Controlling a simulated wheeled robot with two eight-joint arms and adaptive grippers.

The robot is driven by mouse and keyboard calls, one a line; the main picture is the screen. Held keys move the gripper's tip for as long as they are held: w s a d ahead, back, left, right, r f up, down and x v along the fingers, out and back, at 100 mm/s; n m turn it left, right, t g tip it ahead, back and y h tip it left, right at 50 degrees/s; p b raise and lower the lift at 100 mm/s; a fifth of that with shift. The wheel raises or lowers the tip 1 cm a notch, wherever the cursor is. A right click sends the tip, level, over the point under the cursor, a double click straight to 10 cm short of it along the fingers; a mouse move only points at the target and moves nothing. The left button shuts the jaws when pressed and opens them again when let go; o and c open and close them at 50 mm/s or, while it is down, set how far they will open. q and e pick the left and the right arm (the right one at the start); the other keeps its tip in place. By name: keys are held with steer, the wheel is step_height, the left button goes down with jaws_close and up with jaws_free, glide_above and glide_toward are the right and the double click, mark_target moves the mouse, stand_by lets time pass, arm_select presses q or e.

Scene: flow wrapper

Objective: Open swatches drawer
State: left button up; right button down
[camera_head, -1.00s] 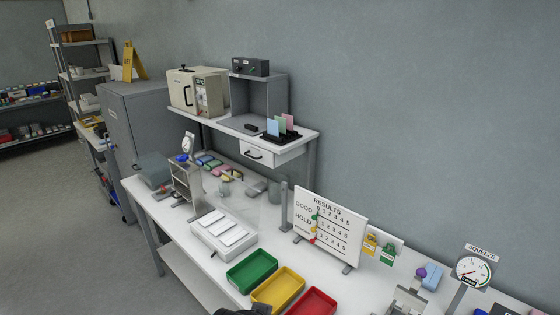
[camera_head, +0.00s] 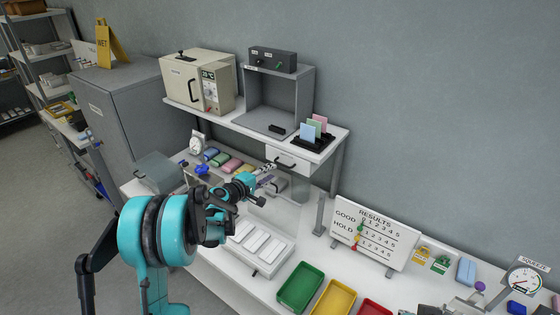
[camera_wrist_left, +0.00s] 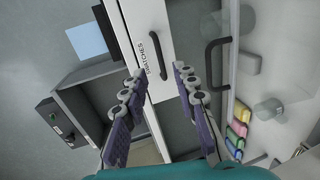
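The swatches drawer is a white box front (camera_head: 302,167) under the wall shelf in the head view, and it looks shut. Its black bar handle (camera_head: 287,161) faces my arm. In the left wrist view the drawer front (camera_wrist_left: 148,18) carries the label "SWATCHES", and the handle (camera_wrist_left: 154,66) lies between my fingers. My left gripper (camera_head: 264,184) is just below and in front of the drawer. In the left wrist view the gripper (camera_wrist_left: 160,71) is open, its fingers apart on either side of the handle. My right gripper is not in view.
Above the drawer, the shelf (camera_head: 215,118) bears an oven-like box (camera_head: 185,82), a grey booth (camera_head: 290,92) and coloured cards (camera_head: 312,127). A second dark handle (camera_wrist_left: 210,65) is beside the drawer in the wrist view. A results board (camera_head: 375,238) and trays stand to the right.

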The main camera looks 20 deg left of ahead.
arm_select(q)
steer(key=x, duration=0.8)
steer(key=shift+a, duration=0.25)
steer(key=shift+w, duration=0.1)
jaws_close()
